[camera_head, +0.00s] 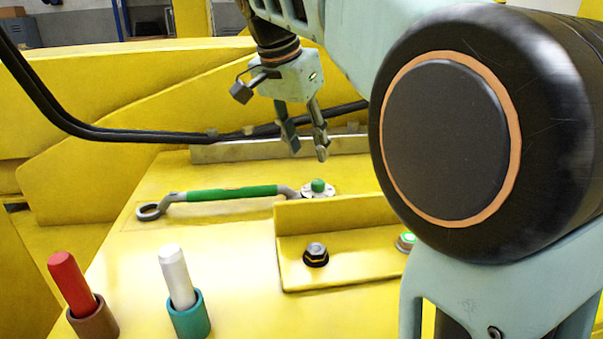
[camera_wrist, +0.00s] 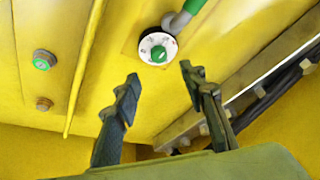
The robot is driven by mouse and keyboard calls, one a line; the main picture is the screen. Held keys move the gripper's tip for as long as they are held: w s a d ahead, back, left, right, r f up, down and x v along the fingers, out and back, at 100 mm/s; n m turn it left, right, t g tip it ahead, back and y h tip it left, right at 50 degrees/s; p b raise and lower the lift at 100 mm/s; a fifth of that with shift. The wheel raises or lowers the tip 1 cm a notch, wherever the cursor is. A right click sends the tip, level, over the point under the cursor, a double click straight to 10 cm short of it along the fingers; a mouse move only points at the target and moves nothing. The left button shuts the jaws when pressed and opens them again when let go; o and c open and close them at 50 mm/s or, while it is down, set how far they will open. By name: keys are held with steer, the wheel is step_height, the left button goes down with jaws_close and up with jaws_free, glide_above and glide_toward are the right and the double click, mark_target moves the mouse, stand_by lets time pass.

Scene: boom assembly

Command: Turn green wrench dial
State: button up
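The wrench with a green handle (camera_head: 232,194) lies on the yellow surface, its ring end to the left. Its other end meets a white round dial with a green knob (camera_head: 318,187). In the wrist view the dial (camera_wrist: 158,48) shows dark marks around its green centre, and the wrench end (camera_wrist: 178,22) reaches it from above. My gripper (camera_head: 305,153) hangs above and behind the dial, apart from it. In the wrist view my gripper (camera_wrist: 158,90) has its two fingers spread apart with nothing between them; the dial shows beyond the fingertips.
A yellow angle bracket (camera_head: 335,215) with a dark bolt (camera_head: 316,254) and a green-lit button (camera_head: 407,241) stands in front of the dial. A red peg (camera_head: 70,280) and a white peg (camera_head: 176,275) stand in holders at front left. Black cables (camera_head: 130,134) run behind.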

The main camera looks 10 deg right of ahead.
mark_target(318, 181)
steer(key=x, duration=0.9)
steer(key=shift+d+f+b, duration=0.15)
steer(key=shift+f+b, duration=0.05)
steer(key=shift+b, duration=0.15)
jaws_close()
